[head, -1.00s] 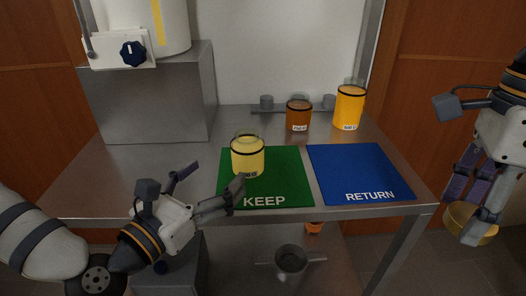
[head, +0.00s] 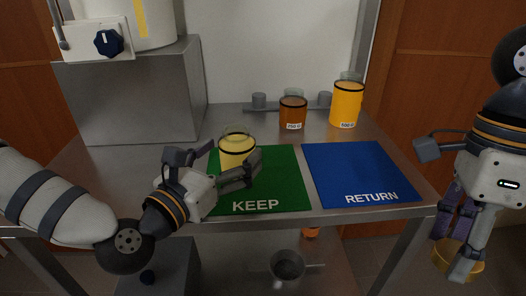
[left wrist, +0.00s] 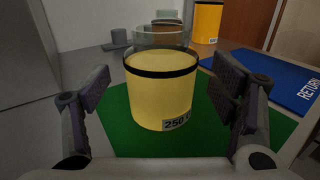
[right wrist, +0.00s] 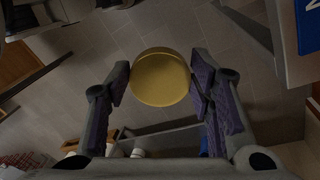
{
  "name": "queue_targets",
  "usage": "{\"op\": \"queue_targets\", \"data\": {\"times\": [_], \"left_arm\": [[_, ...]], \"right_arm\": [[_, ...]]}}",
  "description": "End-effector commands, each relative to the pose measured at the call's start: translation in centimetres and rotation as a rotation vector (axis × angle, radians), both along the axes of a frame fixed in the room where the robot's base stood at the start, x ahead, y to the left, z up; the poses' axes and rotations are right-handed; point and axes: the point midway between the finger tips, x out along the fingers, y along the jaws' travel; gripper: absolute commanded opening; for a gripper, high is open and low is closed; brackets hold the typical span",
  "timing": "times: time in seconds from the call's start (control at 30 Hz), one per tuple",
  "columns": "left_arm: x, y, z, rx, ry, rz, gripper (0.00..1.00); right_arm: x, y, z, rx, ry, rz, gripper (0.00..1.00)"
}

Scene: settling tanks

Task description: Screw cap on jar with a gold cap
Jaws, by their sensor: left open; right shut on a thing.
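A glass jar (head: 236,150) of pale yellow content with a black band stands upright on the green KEEP mat (head: 282,180). It is uncapped, with a clear rim above the band. My left gripper (head: 232,157) is open close in front of it. In the left wrist view the jar (left wrist: 160,92) stands ahead, between the spread fingers (left wrist: 165,95), and its label begins with 250. My right gripper (head: 455,245) is shut on a round gold cap (head: 459,262), held low at the right, off the table. The right wrist view shows the cap (right wrist: 160,78) between the fingertips.
A blue RETURN mat (head: 360,172) lies empty right of the green mat. A brown jar (head: 293,113) and an orange jar (head: 346,104) stand behind. A grey block (head: 135,100) carries a white tank at the left. A pan (head: 287,266) sits below the table.

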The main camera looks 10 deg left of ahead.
Motion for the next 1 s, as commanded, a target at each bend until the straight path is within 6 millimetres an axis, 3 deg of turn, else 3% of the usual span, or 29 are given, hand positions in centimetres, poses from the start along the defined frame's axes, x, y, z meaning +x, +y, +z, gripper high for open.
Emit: {"op": "queue_targets", "data": {"times": [0.2, 0.57, 0.83, 0.9, 1.0], "left_arm": [[2.8, -0.9, 0.0, 0.001, -0.001, 0.0, 0.79], [3.0, -1.0, 0.0, 0.0, 0.0, 0.0, 0.79], [3.0, -1.0, 0.0, 0.0, 0.0, 0.0, 0.21], [3.0, -1.0, 0.0, -0.001, -0.002, 0.0, 0.16], [3.0, -1.0, 0.0, -0.001, -0.002, 0.0, 0.16]], "right_arm": [[0.0, 0.0, 0.2, 0.0, -0.004, 0.0, 0.37], [0.0, 0.0, 0.2, 0.0, -0.004, 0.0, 0.37], [0.0, 0.0, 0.2, 0.0, -0.004, 0.0, 0.37], [0.0, 0.0, 0.2, 0.0, -0.004, 0.0, 0.37], [0.0, 0.0, 0.2, 0.0, -0.004, 0.0, 0.37]]}}
